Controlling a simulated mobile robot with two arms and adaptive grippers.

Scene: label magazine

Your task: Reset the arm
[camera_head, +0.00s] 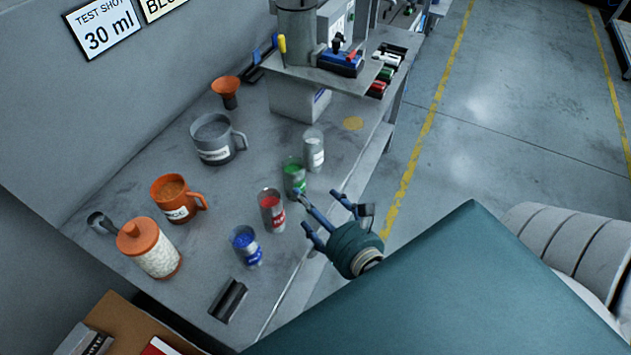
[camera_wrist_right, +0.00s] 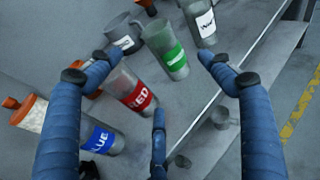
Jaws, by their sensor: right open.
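My right gripper (camera_head: 325,218) is open and empty at the front edge of the bench, close to the green and red cups. Its blue fingers are spread in the right wrist view (camera_wrist_right: 158,85), with nothing between them in their grasp. My left gripper is in neither view. A teal part of my right arm fills the lower right of the head view. The green-labelled cup (camera_head: 293,178), red-labelled cup (camera_head: 271,211), blue-labelled cup (camera_head: 246,246) and white-labelled cup (camera_head: 313,150) stand in a row on the bench.
The grey bench (camera_head: 150,135) also bears a grey mug (camera_head: 213,148), an orange mug (camera_head: 173,212), an orange-lidded jar (camera_head: 160,262), an orange funnel (camera_head: 227,95) and a black block (camera_head: 229,300). Equipment stands at the far end. Open floor (camera_head: 510,110) lies right of the bench.

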